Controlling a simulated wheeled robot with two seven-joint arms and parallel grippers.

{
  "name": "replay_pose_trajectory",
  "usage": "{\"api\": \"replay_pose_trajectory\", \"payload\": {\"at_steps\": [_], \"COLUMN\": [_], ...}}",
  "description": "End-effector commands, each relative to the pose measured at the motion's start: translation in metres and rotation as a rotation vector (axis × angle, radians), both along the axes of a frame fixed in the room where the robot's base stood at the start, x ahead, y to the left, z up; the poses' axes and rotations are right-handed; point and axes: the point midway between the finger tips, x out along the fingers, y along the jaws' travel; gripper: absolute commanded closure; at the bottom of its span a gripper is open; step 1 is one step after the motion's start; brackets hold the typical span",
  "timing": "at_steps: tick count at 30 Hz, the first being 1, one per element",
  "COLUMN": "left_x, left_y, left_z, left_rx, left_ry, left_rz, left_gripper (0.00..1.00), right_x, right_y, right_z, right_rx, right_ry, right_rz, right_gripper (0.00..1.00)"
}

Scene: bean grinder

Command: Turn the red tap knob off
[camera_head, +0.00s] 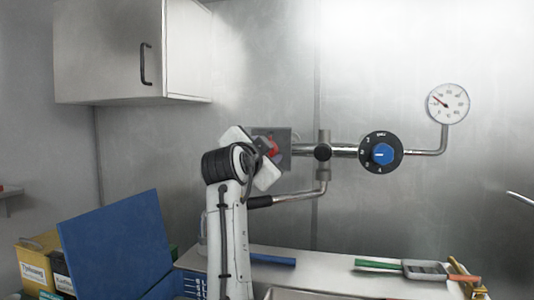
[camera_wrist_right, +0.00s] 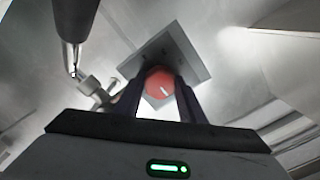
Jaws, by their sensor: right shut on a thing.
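The red tap knob (camera_wrist_right: 160,82) sits in front of a square grey plate (camera_wrist_right: 185,52) and carries a short white mark. In the head view a red part of the knob (camera_head: 272,147) shows beside the plate (camera_head: 284,136) on the wall, and my gripper hides much of the rest. My right gripper (camera_wrist_right: 160,92) is shut on the red knob, with one dark finger on each side of it. My right arm rises from the bottom of the head view to the knob. My left gripper is not in view.
A pipe runs right from the plate to a blue knob (camera_head: 383,154) on a black dial and a round gauge (camera_head: 448,103). A spout (camera_head: 295,195) hangs below. A blue board (camera_head: 115,245) leans at left. Tools (camera_head: 425,270) lie on the counter. A cabinet (camera_head: 110,50) hangs upper left.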

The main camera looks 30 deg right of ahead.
Motion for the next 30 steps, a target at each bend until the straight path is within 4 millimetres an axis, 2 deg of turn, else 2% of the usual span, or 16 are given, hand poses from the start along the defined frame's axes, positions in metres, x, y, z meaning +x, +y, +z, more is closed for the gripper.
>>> {"api": "replay_pose_trajectory", "payload": {"at_steps": [14, 15, 18, 26, 30], "left_x": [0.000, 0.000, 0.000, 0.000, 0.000], "left_y": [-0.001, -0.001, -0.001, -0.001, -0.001], "left_z": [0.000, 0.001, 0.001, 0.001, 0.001], "left_rx": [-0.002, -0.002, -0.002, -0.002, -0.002], "left_ry": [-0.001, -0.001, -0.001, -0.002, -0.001], "left_rz": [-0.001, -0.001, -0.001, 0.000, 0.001], "left_gripper": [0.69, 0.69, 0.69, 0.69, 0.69], "right_x": [0.000, 0.000, 0.000, 0.000, 0.000], "right_y": [0.000, 0.000, 0.000, 0.000, 0.000], "right_z": [0.000, 0.000, 0.000, 0.000, 0.009], "right_rx": [0.013, 0.013, 0.011, 0.010, 0.009], "right_ry": [-0.012, -0.012, -0.011, -0.010, -0.012], "right_rz": [0.001, 0.001, 0.000, 0.001, 0.000], "right_gripper": [0.86, 0.60, 0.45, 0.45, 0.45]}}
